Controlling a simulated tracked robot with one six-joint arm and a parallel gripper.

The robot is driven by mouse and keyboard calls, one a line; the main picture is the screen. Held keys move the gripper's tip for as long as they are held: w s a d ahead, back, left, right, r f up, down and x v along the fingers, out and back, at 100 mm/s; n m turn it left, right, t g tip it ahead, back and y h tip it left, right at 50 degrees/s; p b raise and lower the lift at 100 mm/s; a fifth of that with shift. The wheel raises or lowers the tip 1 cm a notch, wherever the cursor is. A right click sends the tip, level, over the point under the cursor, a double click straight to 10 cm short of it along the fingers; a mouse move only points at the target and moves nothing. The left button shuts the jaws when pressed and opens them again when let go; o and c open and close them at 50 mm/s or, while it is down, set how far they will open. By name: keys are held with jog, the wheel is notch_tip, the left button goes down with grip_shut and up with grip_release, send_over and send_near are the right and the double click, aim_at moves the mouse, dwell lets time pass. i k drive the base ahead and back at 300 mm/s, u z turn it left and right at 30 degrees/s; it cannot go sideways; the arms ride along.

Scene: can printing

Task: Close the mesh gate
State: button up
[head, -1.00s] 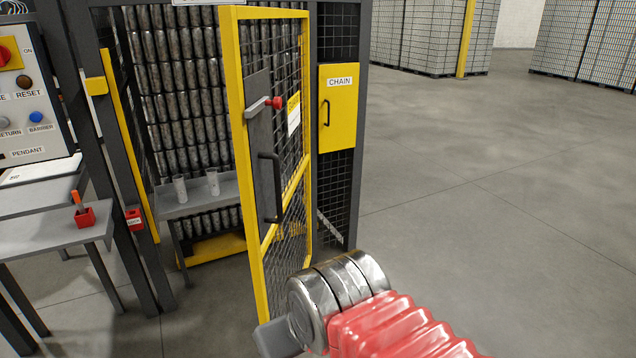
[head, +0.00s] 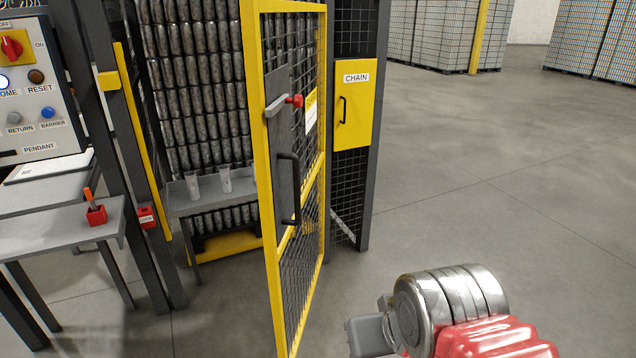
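The mesh gate (head: 262,200) has a yellow frame and stands swung open, hinged on its right side near the chain cabinet. Its dark plate carries a black pull handle (head: 290,188) and a grey latch bar with a red knob (head: 295,100). The yellow-edged left post (head: 145,150) of the opening stands apart from the gate's free edge. My gripper (head: 368,335) is low in the picture, right of the gate and apart from it. Only part of it shows beside my metal wrist, and its fingers cannot be made out.
A yellow cabinet marked CHAIN (head: 353,105) is right of the gate. A control panel (head: 30,100) and a grey table (head: 60,225) with a red holder (head: 96,214) stand at left. A shelf (head: 205,200) with clear cups is behind the opening. Open floor lies at right.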

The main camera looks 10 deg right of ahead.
aim_at(285, 191)
jog(key=u, duration=0.05)
jog(key=i, duration=1)
jog(key=z, duration=0.05)
